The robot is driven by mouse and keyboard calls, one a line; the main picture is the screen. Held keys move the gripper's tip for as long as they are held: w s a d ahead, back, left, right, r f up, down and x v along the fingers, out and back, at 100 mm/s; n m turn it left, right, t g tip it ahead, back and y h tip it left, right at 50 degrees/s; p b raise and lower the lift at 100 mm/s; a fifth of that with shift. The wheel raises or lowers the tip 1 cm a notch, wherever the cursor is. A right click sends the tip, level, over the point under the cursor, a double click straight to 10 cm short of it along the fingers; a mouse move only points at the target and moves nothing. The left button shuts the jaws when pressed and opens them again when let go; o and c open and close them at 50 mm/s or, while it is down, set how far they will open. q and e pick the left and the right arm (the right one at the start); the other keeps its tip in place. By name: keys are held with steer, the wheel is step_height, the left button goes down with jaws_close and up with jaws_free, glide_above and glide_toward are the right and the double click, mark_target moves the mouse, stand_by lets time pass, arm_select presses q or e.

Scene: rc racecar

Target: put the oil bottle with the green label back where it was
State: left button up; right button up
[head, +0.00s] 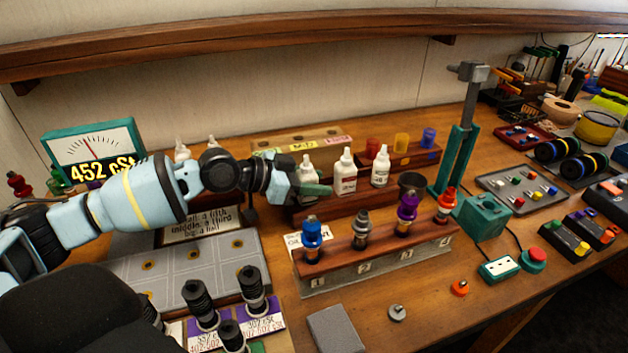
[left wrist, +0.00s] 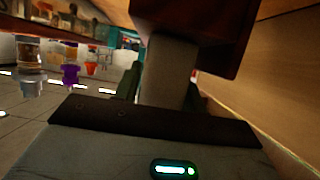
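Three white oil bottles stand in a row at the wooden rack in the head view: a left one (head: 307,166), a middle one (head: 345,174) and a right one (head: 380,168). My left gripper (head: 316,190) is at the left bottle, its fingers crossing in front of the lower part. The left wrist view looks upside down; a pale grey body (left wrist: 168,72), probably this bottle, is between the fingers and meets a dark red-brown block (left wrist: 195,25). I cannot tell whether the fingers press on it. No green label is readable. My right gripper is out of view.
A wooden stand (head: 390,248) with several coloured shock absorbers is in front of the bottles. A tray with coloured cups (head: 400,145) is behind them, and a teal post (head: 457,160) to their right. A viscosity meter (head: 92,150) reads 452 cSt.

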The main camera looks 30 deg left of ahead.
arm_select(q)
steer(key=o, duration=0.3)
steer(key=shift+r, duration=0.1)
steer(key=shift+s+a+r, duration=0.1)
steer(key=shift+s+a, duration=0.25)
steer(key=shift+a, duration=0.05)
steer(key=v, duration=1.1)
steer(key=shift+d+r+b, duration=0.1)
steer(key=shift+d+b, duration=0.1)
steer(key=shift+b, duration=0.2)
